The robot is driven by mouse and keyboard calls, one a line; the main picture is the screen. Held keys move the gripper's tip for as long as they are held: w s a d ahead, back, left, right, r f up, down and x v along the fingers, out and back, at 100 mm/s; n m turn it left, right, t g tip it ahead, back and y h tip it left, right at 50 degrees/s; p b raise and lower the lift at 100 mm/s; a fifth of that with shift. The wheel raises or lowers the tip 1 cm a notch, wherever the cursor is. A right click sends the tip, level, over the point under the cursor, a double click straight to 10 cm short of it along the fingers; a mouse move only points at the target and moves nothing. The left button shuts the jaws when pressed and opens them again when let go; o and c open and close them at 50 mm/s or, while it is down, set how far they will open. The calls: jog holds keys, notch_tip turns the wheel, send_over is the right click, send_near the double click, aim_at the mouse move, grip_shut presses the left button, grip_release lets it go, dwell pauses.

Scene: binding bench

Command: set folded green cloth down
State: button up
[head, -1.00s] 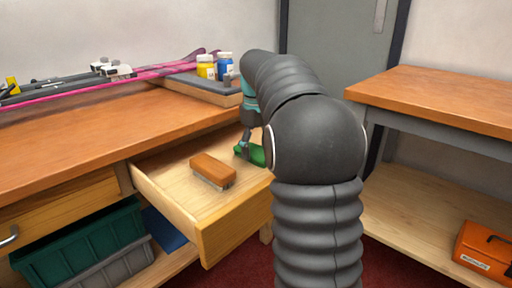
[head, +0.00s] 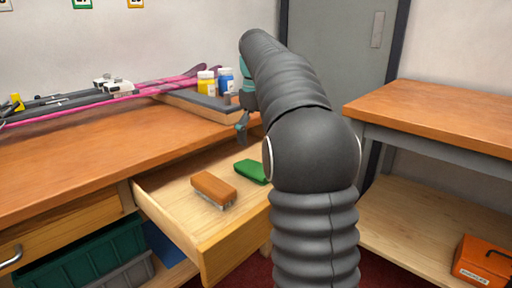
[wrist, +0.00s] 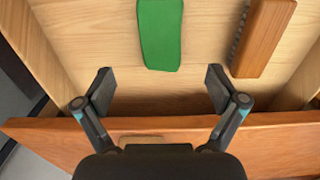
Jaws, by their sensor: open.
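The folded green cloth (head: 251,171) lies flat in the open drawer, to the right of the brush in the head view. It also shows at the top of the wrist view (wrist: 160,35). My gripper (head: 242,130) is above the drawer, near the bench edge, clear of the cloth. In the wrist view its two fingers (wrist: 159,92) are spread wide with nothing between them. My arm hides the right part of the drawer in the head view.
A brush with a brown wooden back (head: 213,189) lies in the drawer (head: 178,205) beside the cloth. On the bench (head: 75,150) are skis (head: 130,90), a yellow jar (head: 206,82) and a blue jar (head: 225,80). An orange toolbox (head: 484,262) sits on the right shelf.

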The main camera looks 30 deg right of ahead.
jog(key=shift+r+p, duration=0.3)
jog(key=shift+r, duration=1.15)
jog(key=shift+c, duration=0.2)
